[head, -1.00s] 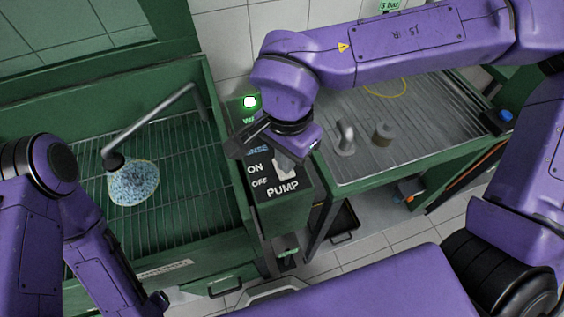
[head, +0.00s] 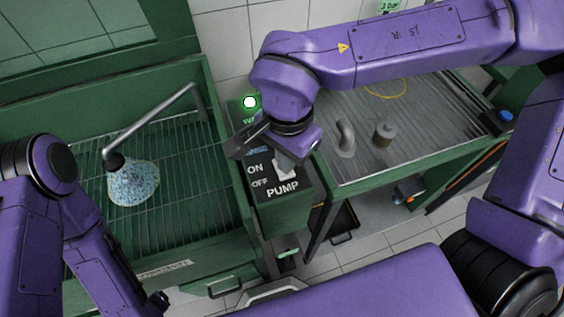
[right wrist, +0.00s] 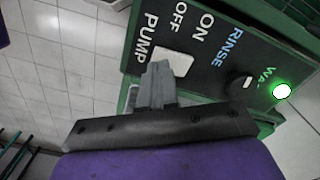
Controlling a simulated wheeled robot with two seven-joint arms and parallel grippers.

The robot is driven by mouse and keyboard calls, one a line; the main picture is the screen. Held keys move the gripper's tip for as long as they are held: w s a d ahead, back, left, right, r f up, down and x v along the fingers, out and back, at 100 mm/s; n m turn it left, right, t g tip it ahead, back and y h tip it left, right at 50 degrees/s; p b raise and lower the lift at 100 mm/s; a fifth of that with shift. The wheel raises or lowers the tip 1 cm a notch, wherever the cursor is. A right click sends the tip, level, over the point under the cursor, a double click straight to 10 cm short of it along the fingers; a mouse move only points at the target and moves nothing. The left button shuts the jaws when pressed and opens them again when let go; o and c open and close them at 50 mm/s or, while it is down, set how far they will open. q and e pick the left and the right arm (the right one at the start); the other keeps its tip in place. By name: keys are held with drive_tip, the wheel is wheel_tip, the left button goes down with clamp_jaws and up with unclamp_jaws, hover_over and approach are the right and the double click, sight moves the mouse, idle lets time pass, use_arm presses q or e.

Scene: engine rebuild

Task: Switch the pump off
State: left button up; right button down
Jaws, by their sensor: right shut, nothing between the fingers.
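In the right wrist view the white switch (right wrist: 180,62) lies just beyond my fingertips, on the PUMP and OFF side of the panel. My right gripper (head: 286,163) is shut and empty, pointing down at the switch and hiding part of it. I cannot tell whether the tips touch it. Blue-white spray (head: 133,184) fans out from the bent nozzle pipe (head: 150,122) over the wash tray. My left gripper is not in view; only the left arm shows.
The green wash basin (head: 225,150) is to the left. On the right, a ribbed metal bench (head: 440,125) holds a bent grey pipe (head: 345,140) and a small cylinder (head: 382,135).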

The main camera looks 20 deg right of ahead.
drive_tip(key=shift+f+b, duration=0.35)
drive_tip(key=shift+f, duration=0.65)
idle(0.8)
drive_tip(key=shift+s, duration=0.1)
wheel_tip(320, 180, up, 7)
drive_tip(key=p, duration=0.9)
drive_tip(key=shift+r+p, duration=0.15)
drive_tip(key=shift+p, duration=0.25)
